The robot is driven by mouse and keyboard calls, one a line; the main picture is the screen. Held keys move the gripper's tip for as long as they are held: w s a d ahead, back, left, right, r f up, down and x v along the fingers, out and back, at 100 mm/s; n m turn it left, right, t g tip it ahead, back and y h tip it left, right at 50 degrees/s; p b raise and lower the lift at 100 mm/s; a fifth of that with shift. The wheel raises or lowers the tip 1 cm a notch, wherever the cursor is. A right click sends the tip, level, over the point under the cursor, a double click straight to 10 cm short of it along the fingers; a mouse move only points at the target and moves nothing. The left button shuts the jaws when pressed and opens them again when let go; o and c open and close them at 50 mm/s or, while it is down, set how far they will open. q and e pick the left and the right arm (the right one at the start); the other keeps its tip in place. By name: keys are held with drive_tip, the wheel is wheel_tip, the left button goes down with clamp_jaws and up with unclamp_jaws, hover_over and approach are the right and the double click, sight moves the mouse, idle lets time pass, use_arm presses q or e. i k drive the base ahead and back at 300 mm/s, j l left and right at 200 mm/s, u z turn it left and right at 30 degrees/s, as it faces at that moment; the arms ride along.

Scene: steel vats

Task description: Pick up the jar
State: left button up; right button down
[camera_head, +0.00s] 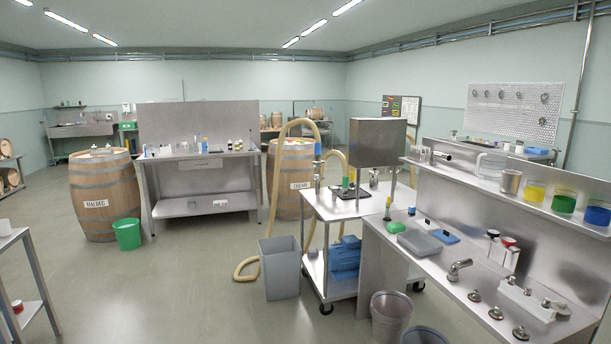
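I cannot tell which container is the jar. Neither of my grippers is in view.
A green bucket (127,234) stands by a barrel (104,192). A steel bench (220,155) is behind. The left-centre floor is clear.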

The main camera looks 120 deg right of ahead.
sight(565, 197)
drive_tip(key=l+z, duration=0.1)
drive_tip(key=z, duration=6.55)
drive_tip(key=j+z, duration=1.2)
drive_tip(key=j, duration=0.2)
drive_tip(key=k+j+z, duration=0.3)
drive_tip(key=j, duration=0.15)
drive_tip(key=k+j+z, duration=0.1)
drive_tip(key=j, duration=0.2)
drive_tip(key=k+j+z, duration=0.1)
drive_tip(key=j, duration=0.2)
drive_tip(key=k+j+z, duration=0.1)
drive_tip(key=j, duration=0.2)
